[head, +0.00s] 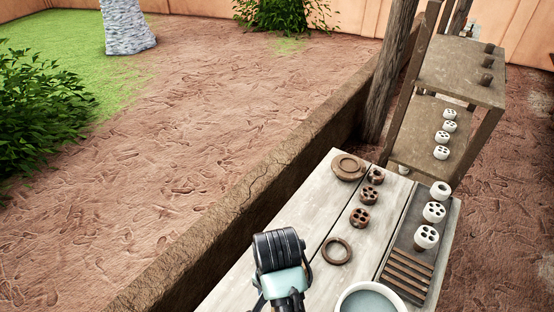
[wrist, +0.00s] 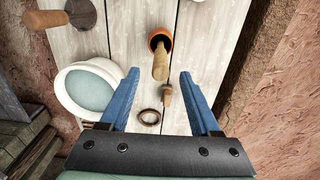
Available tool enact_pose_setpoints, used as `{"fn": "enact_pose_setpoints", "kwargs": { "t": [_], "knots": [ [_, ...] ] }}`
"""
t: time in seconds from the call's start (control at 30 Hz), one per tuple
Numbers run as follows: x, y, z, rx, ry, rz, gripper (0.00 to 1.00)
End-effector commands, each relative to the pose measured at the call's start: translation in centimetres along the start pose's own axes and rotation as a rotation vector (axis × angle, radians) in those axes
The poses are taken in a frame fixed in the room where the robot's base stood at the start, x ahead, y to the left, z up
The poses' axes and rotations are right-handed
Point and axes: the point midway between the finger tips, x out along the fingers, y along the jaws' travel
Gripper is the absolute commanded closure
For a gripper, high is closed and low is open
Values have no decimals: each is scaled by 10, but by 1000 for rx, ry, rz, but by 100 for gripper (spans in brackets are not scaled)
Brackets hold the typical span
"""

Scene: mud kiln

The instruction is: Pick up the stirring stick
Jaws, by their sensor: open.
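In the wrist view, a light wooden stick (wrist: 160,68) stands in a small orange-brown pot (wrist: 158,35) on the plank table (wrist: 195,50). It is the likeliest stirring stick, though I cannot be sure. My gripper (wrist: 159,75) is open, its two blue fingers apart. In the picture, the stick's near end lies between the fingertips, with no contact visible. A small wooden piece (wrist: 167,95) also shows between the fingers; its kind is unclear. The head view shows my arm from behind, but neither stick nor fingers can be made out there.
A white bowl of pale liquid (wrist: 88,92) stands left of the fingers. A brown ring (wrist: 149,118) lies near the gripper's base. A wooden-handled tool (wrist: 45,19) is at top left. White holed pieces (head: 426,236) line the table's right side. A low wall (head: 255,190) runs left.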

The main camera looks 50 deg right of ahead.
Motion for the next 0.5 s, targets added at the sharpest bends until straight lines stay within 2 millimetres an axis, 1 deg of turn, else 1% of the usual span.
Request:
{"fn": "enact_pose_setpoints", "kwargs": {
  "t": [0.03, 0.07, 0.2, 0.37, 0.5],
  "knots": [
    [12, 0, 0, 0, -2, 2, 36],
    [13, 1, 0, 0, -2, 3, 36],
    [26, 0, 0, -1, 0, 0, 36],
    [35, 0, 0, -1, -1, 1, 36],
    [53, 2, 1, -1, -2, 2, 36]
  ]
}}
